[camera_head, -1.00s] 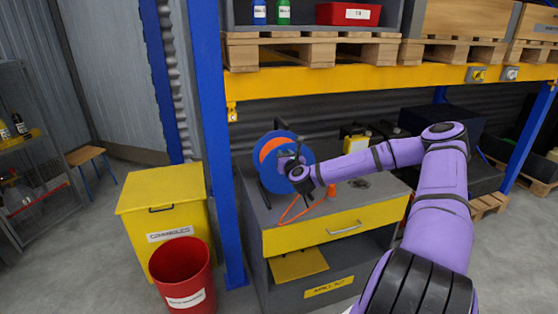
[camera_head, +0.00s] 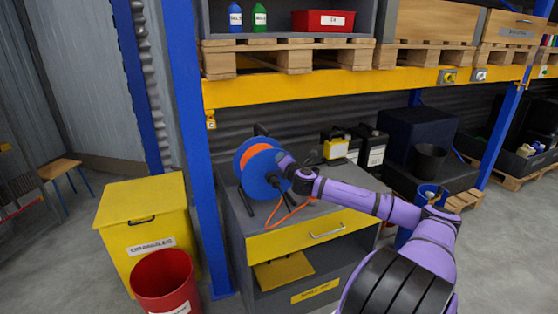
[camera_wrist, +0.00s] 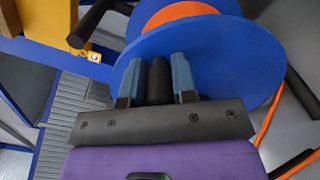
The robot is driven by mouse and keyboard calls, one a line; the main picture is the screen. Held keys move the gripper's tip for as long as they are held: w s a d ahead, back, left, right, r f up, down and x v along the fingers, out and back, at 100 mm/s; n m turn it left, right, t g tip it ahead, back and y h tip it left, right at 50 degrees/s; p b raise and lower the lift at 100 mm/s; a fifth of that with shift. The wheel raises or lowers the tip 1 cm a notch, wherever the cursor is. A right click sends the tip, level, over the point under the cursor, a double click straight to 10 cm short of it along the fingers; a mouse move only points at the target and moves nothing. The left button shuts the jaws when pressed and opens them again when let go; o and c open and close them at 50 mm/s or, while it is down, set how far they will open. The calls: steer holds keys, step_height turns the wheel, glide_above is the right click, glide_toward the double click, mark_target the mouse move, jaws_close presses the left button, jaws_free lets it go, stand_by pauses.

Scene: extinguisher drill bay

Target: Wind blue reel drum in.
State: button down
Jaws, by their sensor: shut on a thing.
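The blue reel drum (camera_head: 246,180), wound with orange hose, stands on the grey cabinet top in a dark frame. It fills much of the wrist view (camera_wrist: 222,50). My gripper (camera_head: 277,179) is at the front of its near disc. In the wrist view my gripper (camera_wrist: 158,78) has its two blue-grey fingers on either side of a black crank handle (camera_wrist: 158,84) and is shut on it. The handle's base, where it meets the disc, is partly hidden by the fingers. An orange hose end (camera_head: 290,212) hangs off the drum onto the cabinet top.
A blue rack post (camera_head: 190,130) stands close left of the cabinet (camera_head: 239,255). A yellow bin (camera_head: 145,205) and red bucket (camera_head: 165,282) are further left. Dark containers (camera_head: 372,148) stand behind my arm. The yellow shelf beam (camera_head: 340,87) runs above.

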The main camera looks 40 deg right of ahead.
steer(key=shift+s+d+f+m, duration=0.1)
steer(key=shift+d+f+m, duration=0.2)
steer(key=shift+m, duration=0.1)
stand_by(0.3)
steer(key=c, duration=0.9)
jaws_free()
steer(key=v, duration=1)
steer(key=shift+s+a, duration=0.15)
steer(key=shift+s, duration=0.2)
